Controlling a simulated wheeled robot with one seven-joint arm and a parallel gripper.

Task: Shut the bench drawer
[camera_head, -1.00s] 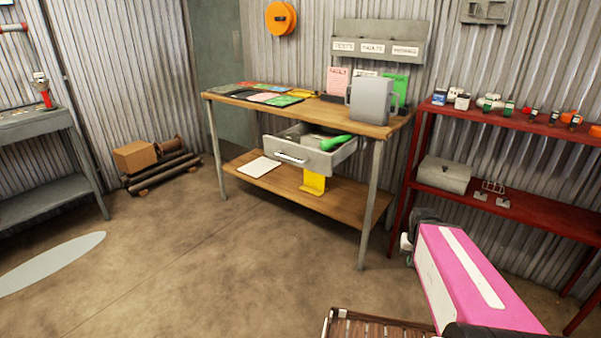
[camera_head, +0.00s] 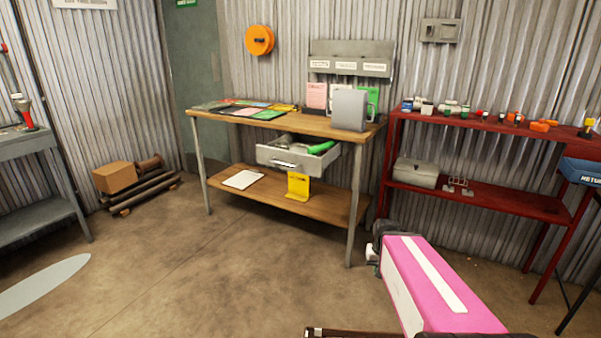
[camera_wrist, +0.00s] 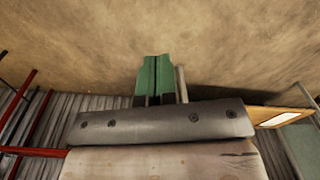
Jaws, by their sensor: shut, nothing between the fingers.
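The bench drawer (camera_head: 284,161) is pulled out beneath the top of the wooden bench (camera_head: 290,122) in the head view. Its grey front has a bar handle (camera_head: 283,164), and a green object (camera_head: 321,147) and grey items lie inside. My gripper (camera_head: 373,268) is in front of the bench, to the right of and below the drawer in the picture, apart from it. The wrist view shows its green fingers (camera_wrist: 155,78) closed together, empty, over bare floor. The drawer cannot be made out in the wrist view.
A bench leg (camera_head: 356,205) stands between the drawer and the red shelf (camera_head: 470,200) on the right. A yellow stand (camera_head: 298,187) sits on the lower shelf under the drawer. The floor (camera_head: 200,270) in front of the bench is clear.

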